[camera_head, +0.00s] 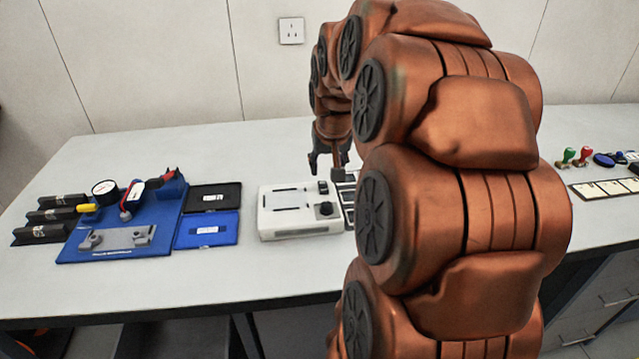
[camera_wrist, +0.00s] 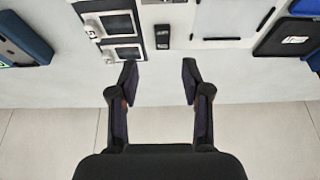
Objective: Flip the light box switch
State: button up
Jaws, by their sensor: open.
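The white light box (camera_head: 285,221) sits on the table in the middle of the head view, with a dark round knob (camera_head: 325,209) near its front right corner. A small black rocker switch (camera_head: 322,187) is at its back right. In the wrist view the light box (camera_wrist: 228,18) is at the top, and the switch (camera_wrist: 162,37) lies just beyond my fingertips, centred between them. My gripper (camera_wrist: 160,70) is open with nothing between its fingers. In the head view my gripper (camera_head: 328,165) hangs just behind the switch; the exact gap is unclear.
Stamps (camera_head: 568,156) stand at right. Bare table lies behind the box.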

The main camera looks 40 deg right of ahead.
aim_at(324, 186)
jog(key=shift+p+x, duration=0.6)
jog(key=shift+x, duration=3.3)
jog(key=shift+a, duration=0.2)
jog(key=shift+c, duration=0.4)
grip_shut()
